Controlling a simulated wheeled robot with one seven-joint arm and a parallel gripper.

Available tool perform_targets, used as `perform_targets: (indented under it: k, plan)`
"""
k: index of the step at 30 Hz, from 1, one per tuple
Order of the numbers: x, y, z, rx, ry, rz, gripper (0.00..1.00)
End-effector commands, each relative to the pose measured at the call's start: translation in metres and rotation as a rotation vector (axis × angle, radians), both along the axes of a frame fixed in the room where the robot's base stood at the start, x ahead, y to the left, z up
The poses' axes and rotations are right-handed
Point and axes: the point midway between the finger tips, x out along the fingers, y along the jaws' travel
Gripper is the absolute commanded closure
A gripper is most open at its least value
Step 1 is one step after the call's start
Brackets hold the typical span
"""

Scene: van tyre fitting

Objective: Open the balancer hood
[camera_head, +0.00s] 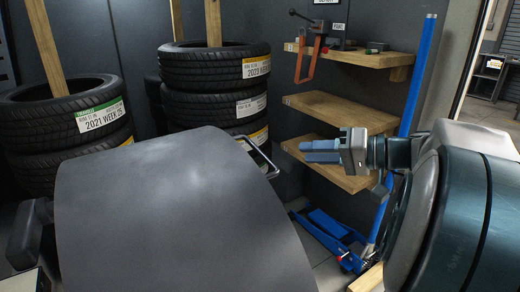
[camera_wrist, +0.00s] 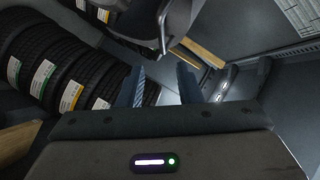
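The balancer hood (camera_head: 165,205) is a large, smooth, dark grey curved cover filling the lower left of the head view. A metal handle (camera_head: 264,158) stands out from its right edge near the top. My gripper (camera_head: 308,150) is to the right of the handle, apart from it, with its blue fingers pointing left. In the wrist view the two fingers (camera_wrist: 161,68) are apart with nothing between them. A dark curved part with a handle-like bar (camera_wrist: 164,30) lies beyond the fingertips there; it appears to be the hood and its handle.
Stacks of labelled tyres (camera_head: 215,90) stand behind the hood; more tyres (camera_head: 75,115) are at left. Wooden shelves (camera_head: 345,108) behind my gripper carry an orange-and-black tool (camera_head: 310,45). A blue jack (camera_head: 335,235) is on the floor below. The space between gripper and handle looks clear.

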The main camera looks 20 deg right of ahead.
Motion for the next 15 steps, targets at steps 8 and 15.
perform_targets:
  k: [8, 15]
  plan:
    - [0.037, 0.052, -0.012, 0.001, 0.002, 0.017, 0.68]
    - [0.062, 0.082, -0.022, 0.0, 0.002, 0.011, 0.68]
